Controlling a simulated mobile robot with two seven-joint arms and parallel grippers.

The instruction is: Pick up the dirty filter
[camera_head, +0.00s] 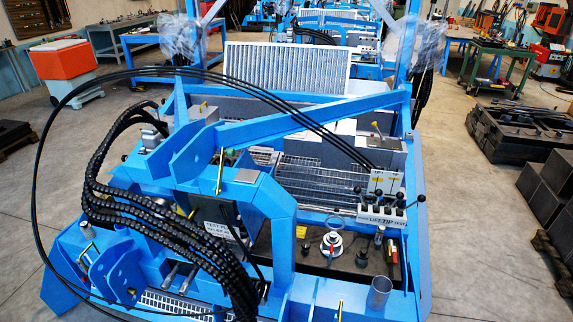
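A rectangular grey, finely ribbed panel in a light frame (287,68) stands upright, leaning slightly back, at the rear of a blue machine. It looks like a filter, but I cannot tell from here whether it is dirty. Its lower edge is partly hidden by the machine's blue beam and black hoses. Neither of my grippers shows in the head view, so nothing can be seen holding or touching the panel.
The blue machine frame (290,118) with thick black hoses (95,190) fills the middle. Control levers (390,212) and a white round fitting (331,244) stand at its front right. An orange and white bin (65,62) is at left, dark crates (515,130) at right.

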